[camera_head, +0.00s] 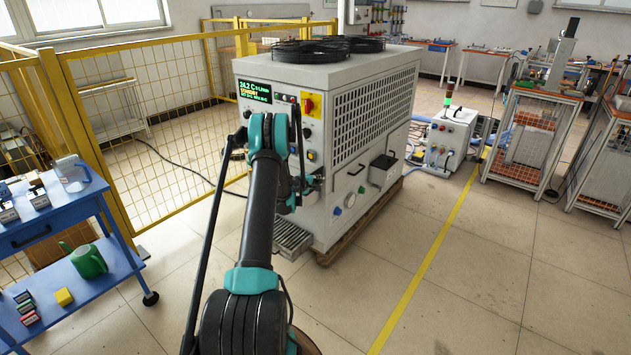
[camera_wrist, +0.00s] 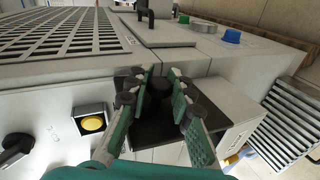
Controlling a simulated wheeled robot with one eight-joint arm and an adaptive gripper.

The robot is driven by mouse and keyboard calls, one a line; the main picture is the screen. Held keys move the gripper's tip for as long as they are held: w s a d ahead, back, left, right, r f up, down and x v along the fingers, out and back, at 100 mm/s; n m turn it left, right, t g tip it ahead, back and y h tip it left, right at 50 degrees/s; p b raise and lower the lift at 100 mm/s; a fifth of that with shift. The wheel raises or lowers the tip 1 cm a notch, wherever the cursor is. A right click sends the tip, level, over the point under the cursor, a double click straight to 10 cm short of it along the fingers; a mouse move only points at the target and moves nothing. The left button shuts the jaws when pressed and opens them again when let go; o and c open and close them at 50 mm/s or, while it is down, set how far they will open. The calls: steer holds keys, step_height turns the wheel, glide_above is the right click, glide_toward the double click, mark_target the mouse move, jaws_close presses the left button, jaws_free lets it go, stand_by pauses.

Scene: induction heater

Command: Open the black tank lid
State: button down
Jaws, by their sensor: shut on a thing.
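The black tank lid (camera_wrist: 142,132) is a dark square plate with a dark round knob (camera_wrist: 160,88) at its middle. It shows in the wrist view over a pale box (camera_wrist: 226,103) on the machine's front. I cannot tell whether it is tilted. My gripper (camera_wrist: 166,82) has its green-padded fingers on either side of the knob and is shut on it. In the head view my gripper (camera_head: 309,184) is at the machine's front, low and near its right corner; my arm hides most of the lid there.
The large white machine (camera_head: 330,80) has coiled black hoses on top. A slatted metal step (camera_head: 293,239) lies below its front. A yellow mesh fence (camera_head: 160,120) stands behind at left, and a blue cart (camera_head: 60,235) at far left.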

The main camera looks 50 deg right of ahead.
steer(key=shift+s+f+m, duration=0.2)
steer(key=shift+s+m, duration=0.1)
steer(key=shift+t, duration=0.3)
steer(key=c, duration=1.3)
jaws_free()
steer(key=v, duration=1.2)
